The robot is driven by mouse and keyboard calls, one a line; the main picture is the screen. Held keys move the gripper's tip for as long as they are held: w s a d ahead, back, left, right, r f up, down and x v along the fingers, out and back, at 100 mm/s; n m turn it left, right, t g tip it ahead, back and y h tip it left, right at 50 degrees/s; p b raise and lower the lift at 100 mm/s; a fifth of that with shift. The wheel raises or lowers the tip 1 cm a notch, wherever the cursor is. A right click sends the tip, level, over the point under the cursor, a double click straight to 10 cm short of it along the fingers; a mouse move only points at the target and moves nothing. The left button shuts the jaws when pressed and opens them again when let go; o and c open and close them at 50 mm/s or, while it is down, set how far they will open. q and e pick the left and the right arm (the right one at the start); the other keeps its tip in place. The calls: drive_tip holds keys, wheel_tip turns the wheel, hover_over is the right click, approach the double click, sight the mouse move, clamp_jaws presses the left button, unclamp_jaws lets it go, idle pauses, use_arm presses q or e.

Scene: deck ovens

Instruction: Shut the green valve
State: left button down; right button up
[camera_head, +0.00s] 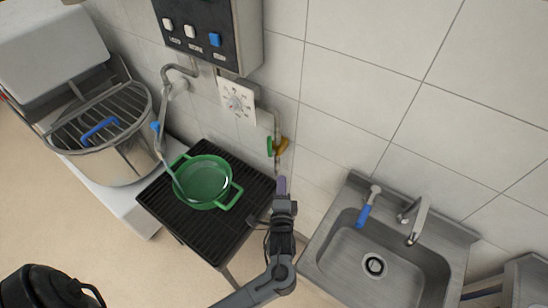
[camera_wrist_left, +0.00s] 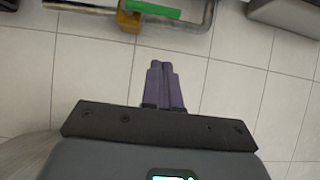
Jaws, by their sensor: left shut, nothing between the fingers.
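The green valve handle (camera_head: 270,146) sits on a brass valve body (camera_head: 281,146) on a pipe at the tiled wall, right of the grill. In the left wrist view the green handle (camera_wrist_left: 153,10) is at the top edge, roughly parallel to the pipe, beside the brass body (camera_wrist_left: 129,20). My left gripper (camera_head: 281,186) is below the valve in the head view, apart from it. Its purple fingers (camera_wrist_left: 164,82) are together, empty, and point toward the pipe in the wrist view. My right gripper is not in view.
A green pot (camera_head: 204,182) stands on the black grill (camera_head: 166,208) left of my gripper. A steel sink (camera_head: 330,254) with a tap and a blue-handled tool is to the right. A control box (camera_head: 246,38) hangs above. The wall around the valve is mostly clear.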

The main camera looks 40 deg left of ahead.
use_arm(q)
drive_tip(key=shift+w, duration=0.1)
idle(0.3)
drive_tip(key=b, duration=0.1)
approach(272, 151)
drive_tip(key=w+a+r, duration=0.2)
drive_tip(key=w+r, duration=0.2)
drive_tip(key=w, duration=0.1)
drive_tip(key=shift+w+a, duration=0.15)
drive_tip(key=shift+a, duration=0.6)
drive_tip(key=shift+a+r+n+p, duration=0.1)
drive_tip(key=shift+a+n+p, duration=0.15)
drive_tip(key=shift+p, duration=0.3)
